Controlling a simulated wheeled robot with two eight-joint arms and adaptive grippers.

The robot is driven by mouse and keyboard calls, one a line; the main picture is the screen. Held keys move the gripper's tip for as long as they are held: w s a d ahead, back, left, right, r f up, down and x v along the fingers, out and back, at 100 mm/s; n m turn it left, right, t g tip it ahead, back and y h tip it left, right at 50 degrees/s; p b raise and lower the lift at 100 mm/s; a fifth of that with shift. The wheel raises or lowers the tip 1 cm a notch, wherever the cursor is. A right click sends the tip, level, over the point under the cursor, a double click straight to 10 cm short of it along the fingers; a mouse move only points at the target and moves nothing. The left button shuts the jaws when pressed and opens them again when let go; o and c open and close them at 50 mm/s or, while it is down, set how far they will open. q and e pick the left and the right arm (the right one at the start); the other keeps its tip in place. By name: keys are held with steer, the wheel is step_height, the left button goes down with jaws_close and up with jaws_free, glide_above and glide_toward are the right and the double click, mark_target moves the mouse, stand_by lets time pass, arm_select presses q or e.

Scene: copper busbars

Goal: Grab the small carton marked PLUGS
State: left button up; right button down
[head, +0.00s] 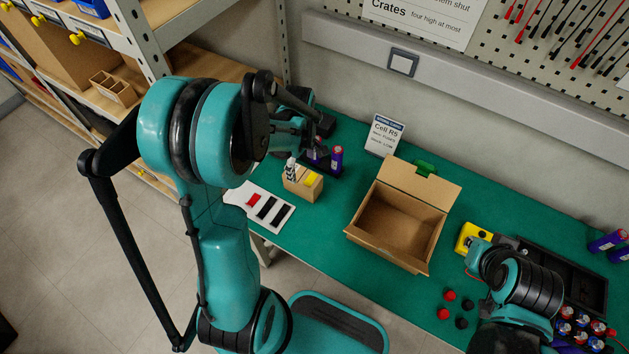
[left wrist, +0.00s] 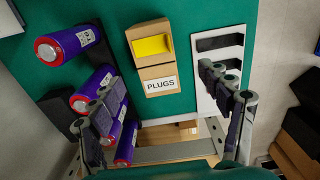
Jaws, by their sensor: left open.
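The small tan carton marked PLUGS (left wrist: 159,71) stands in the middle of the left wrist view, its white label facing the camera and a yellow piece on it. In the head view the carton (head: 301,188) is on the green bench, left of the open box. My left gripper (head: 307,158) is over the carton in the head view. In the left wrist view the gripper (left wrist: 165,112) is open, one finger to each side of the carton and apart from it. My right arm (head: 515,285) is at the lower right; its finger opening is not clear.
A white board (head: 262,207) with red and black pieces lies close by. An open cardboard box (head: 398,230) and a Cell R5 sign (head: 384,135) stand further right.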

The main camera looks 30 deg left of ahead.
mark_target(302, 175)
arm_select(q)
step_height(302, 175, down, 2)
steer(key=shift+a+f+b, duration=0.1)
steer(key=shift+b, duration=0.3)
steer(key=f, duration=0.1)
steer(key=f+b, duration=0.1)
steer(key=f, duration=0.1)
steer(key=f+b, duration=0.1)
steer(key=f, duration=0.1)
steer(key=shift+w+a, duration=0.1)
steer(key=shift+w, duration=0.3)
steer(key=shift+c, duration=1.2)
steer(key=c, duration=1.2)
